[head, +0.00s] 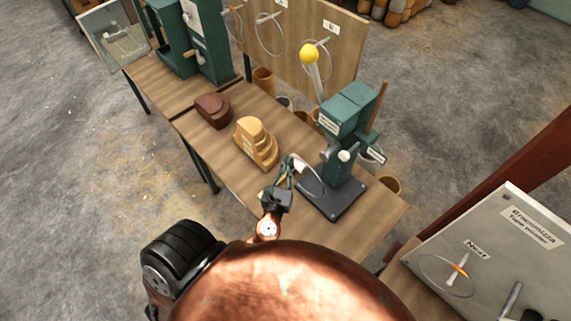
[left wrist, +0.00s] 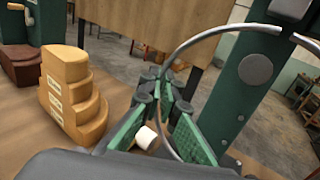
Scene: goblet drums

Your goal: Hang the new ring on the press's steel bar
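The green press (head: 340,135) stands on a dark base plate (head: 338,203) at the right end of the bench. Short pale steel ends (head: 343,156) stick out of its near face. It is also close in the left wrist view (left wrist: 245,90), with a round grey knob. My left gripper (head: 287,174) is in front of the press, shut on a thin grey ring (head: 320,183). In the left wrist view the ring (left wrist: 172,52) rises from between the green-padded fingers (left wrist: 166,100) and arcs to the press, showing a small gap. I cannot tell whether it touches the bar. My right gripper is out of view.
Tan stepped blocks (head: 256,142) and a brown block (head: 212,110) lie left of the press. A wooden board (head: 300,40) with hung rings stands behind. A "Next" panel (head: 490,260) is at right. The bench front right of the press is bare.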

